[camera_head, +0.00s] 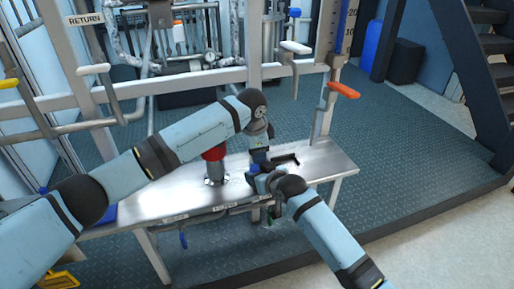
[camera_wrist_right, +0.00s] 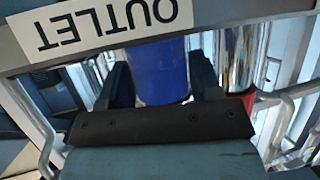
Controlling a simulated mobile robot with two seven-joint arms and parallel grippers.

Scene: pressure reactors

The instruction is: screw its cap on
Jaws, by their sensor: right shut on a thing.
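In the right wrist view a blue cylindrical body (camera_wrist_right: 160,72) stands between the two dark fingers of my right gripper (camera_wrist_right: 163,90), which is shut on it.
A steel cylinder with a red part (camera_head: 215,152) stands on the metal bench (camera_head: 325,163), left of the grippers. An orange-handled lever (camera_head: 343,90) and frame posts rise behind. The bench is clear to the right. An OUTLET label (camera_wrist_right: 100,28) is close in the wrist view.

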